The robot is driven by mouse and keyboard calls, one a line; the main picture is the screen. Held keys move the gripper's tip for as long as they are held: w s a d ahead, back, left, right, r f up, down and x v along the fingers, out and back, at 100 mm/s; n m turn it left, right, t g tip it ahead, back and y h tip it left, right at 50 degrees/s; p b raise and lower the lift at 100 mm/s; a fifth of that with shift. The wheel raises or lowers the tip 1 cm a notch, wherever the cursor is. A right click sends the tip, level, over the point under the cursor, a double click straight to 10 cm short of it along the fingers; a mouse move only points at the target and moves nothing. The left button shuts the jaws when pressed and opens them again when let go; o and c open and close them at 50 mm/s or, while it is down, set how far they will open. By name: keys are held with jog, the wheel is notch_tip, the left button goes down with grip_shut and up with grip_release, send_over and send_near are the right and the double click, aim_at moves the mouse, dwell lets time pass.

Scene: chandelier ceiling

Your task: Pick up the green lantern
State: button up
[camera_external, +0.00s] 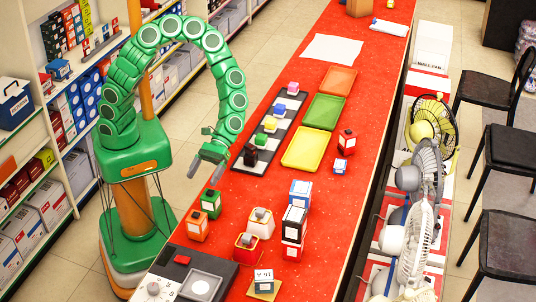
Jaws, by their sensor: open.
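The green lantern (211,204), a small boxy shape with a pale panel and a dark top, stands upright on the red counter (240,192) near its left edge. My gripper (206,172) is open and empty, pointing down. In the picture it is just above the green lantern, with a gap between its fingertips and the lantern's top. The exact height and depth between them cannot be told from this view.
An orange lantern (197,226) stands close beside the green one, toward the front. A white-and-red container (260,223), a red one (246,249) and stacked boxes (294,222) stand to the right. A dark tray (254,162) with small coloured blocks lies behind.

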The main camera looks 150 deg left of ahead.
aim_at(212, 191)
jog(key=a+f+n+t, duration=0.2)
jog(key=a+n, duration=0.1)
jog(key=a, duration=0.2)
jog(key=shift+y, duration=0.4)
jog(key=shift+x, duration=3.9)
jog(key=shift+s+f, duration=0.1)
grip_shut()
